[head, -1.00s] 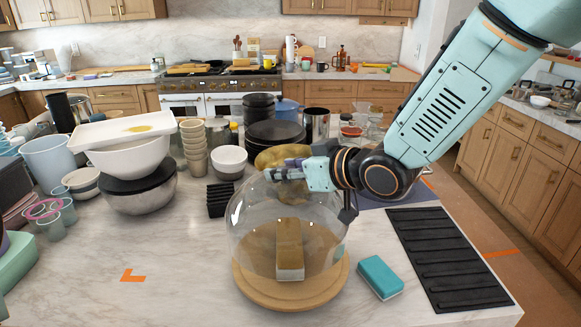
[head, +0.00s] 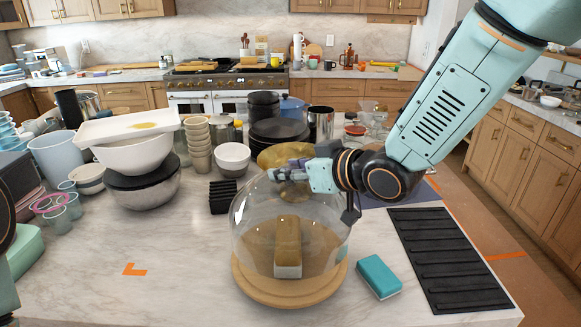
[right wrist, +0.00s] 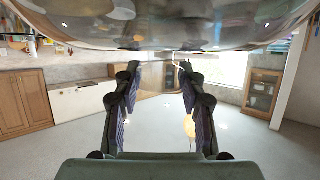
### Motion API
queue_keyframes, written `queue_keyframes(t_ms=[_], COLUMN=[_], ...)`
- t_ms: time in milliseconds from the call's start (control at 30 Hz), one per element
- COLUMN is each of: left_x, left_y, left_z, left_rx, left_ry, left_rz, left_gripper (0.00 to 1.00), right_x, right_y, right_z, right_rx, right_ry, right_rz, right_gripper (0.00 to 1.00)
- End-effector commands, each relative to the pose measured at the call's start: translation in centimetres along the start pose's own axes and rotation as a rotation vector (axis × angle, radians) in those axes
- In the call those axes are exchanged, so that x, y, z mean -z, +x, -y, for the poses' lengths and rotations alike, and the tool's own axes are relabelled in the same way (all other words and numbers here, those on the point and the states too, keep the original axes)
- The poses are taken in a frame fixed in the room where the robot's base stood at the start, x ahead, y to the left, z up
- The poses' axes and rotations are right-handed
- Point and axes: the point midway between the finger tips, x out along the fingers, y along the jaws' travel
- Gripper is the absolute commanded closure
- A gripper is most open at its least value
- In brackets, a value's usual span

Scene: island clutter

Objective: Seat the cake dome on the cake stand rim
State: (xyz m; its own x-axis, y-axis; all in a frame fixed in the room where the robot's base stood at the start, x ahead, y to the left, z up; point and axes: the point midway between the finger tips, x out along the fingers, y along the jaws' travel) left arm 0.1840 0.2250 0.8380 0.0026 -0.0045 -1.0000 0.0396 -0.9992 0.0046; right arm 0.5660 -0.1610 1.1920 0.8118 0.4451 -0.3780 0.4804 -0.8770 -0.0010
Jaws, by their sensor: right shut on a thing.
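The clear glass cake dome (head: 252,222) is over the round wooden cake stand (head: 290,297) on the marble island. A rectangular cake-like block (head: 288,246) shows through the glass. The stand's front rim shows below the dome's lower edge; I cannot tell whether that edge touches the rim or hangs just above it. My right gripper (head: 290,174) is at the dome's top, shut on it; the exact grip, likely at the knob, is unclear. In the right wrist view the glass (right wrist: 160,30) fills the top, at the fingertips (right wrist: 157,70). My left gripper is not in view.
A teal sponge (head: 379,277) lies right of the stand, beside a black ribbed mat (head: 450,260). A black rack (head: 222,197), white bowls (head: 232,160) and dark pans (head: 277,132) stand behind and left. The front left marble is clear, apart from an orange corner mark (head: 134,270).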

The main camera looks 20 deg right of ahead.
Motion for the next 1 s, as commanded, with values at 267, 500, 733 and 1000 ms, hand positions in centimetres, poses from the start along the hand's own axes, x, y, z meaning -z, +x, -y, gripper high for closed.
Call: queue_keyframes(t_ms=[267,500,733,1000], left_x=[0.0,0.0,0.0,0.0], left_y=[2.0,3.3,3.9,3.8], left_z=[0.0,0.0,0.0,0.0], left_rx=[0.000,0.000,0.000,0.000], left_ry=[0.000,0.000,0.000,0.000], left_rz=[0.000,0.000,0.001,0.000], left_gripper=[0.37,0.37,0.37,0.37], right_x=[-2.3,-4.1,-4.9,-4.8], right_y=[1.0,1.6,2.0,1.9], right_z=[-0.1,-0.2,-0.2,-0.2], right_rx=[0.000,-0.001,-0.001,-0.001], right_ry=[0.001,0.001,0.000,0.000], right_rz=[-0.004,-0.003,-0.004,-0.004], right_gripper=[1.00,1.00,1.00,1.00])
